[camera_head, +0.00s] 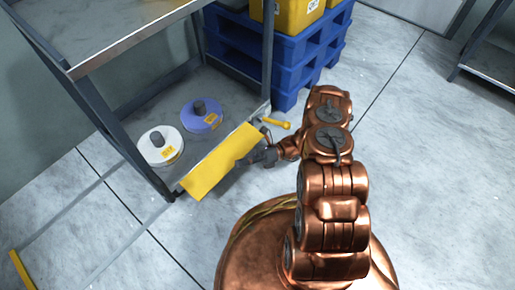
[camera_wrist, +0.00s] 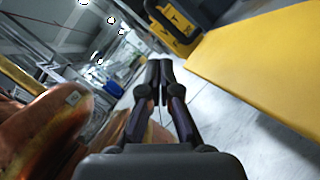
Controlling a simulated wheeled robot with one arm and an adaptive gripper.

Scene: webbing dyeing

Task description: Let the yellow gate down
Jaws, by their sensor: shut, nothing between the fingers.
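The yellow gate (camera_head: 212,168) is a flat panel along the front of the rack's lower shelf, in front of two spools. It looks raised or tilted; its exact angle is hard to tell. In the wrist view the gate (camera_wrist: 270,60) fills the upper right, close beside my fingers. My gripper (camera_head: 246,161) is at the gate's front side, near its right half, with fingers shut and empty. In the wrist view my gripper's fingers (camera_wrist: 158,75) are together, pointing past the gate. Whether they touch it I cannot tell. A small yellow lever (camera_head: 275,123) sits by the gate's right end.
A white spool (camera_head: 155,149) and a blue spool (camera_head: 196,122) stand on the lower shelf. Blue pallets (camera_head: 295,70) with yellow containers (camera_head: 292,14) stand behind right. Grey rack posts (camera_head: 130,145) flank the shelf. The floor (camera_head: 430,170) at right is clear.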

